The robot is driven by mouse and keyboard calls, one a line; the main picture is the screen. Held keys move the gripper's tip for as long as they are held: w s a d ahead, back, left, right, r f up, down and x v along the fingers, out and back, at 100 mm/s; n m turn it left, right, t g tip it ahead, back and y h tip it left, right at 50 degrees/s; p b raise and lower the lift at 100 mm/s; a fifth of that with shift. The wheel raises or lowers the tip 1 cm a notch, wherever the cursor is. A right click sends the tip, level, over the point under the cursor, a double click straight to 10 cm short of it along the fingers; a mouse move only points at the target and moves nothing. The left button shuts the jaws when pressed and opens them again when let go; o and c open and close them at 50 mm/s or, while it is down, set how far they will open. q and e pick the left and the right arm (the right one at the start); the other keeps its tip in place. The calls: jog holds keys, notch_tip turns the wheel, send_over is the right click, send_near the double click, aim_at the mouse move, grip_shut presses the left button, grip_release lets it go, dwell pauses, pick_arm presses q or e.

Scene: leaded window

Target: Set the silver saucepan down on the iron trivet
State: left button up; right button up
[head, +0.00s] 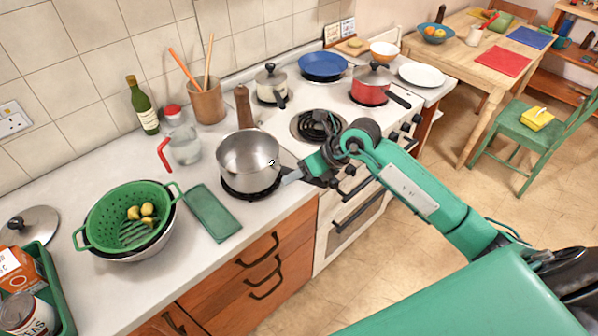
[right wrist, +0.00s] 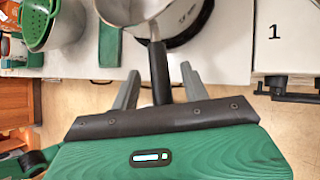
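The silver saucepan (head: 248,152) sits on the black iron trivet (head: 236,191) on the white counter, left of the stove. It looks upright, and the trivet's dark rim shows under its base. The pan also shows at the top of the right wrist view (right wrist: 176,14). Its dark handle (right wrist: 159,78) points toward my right gripper (head: 296,172). In the right wrist view the two grey fingers stand apart on either side of the handle, with a gap on each side, so the gripper is open around it. My left gripper is not in view.
A green pot rest or cloth (head: 212,213) lies left of the pan, beside a green colander (head: 113,214). A glass jug (head: 184,146) and a pepper mill (head: 243,106) stand behind. The stove (head: 290,132) is to the right, with a coil burner (head: 318,125).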

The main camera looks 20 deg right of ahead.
jog(key=shift+f, duration=0.1)
jog(key=shift+s+d+r, duration=0.15)
jog(key=shift+d+r, duration=0.05)
jog(key=b+v, duration=0.4)
jog(key=v, duration=0.9)
jog(key=shift+r, duration=0.2)
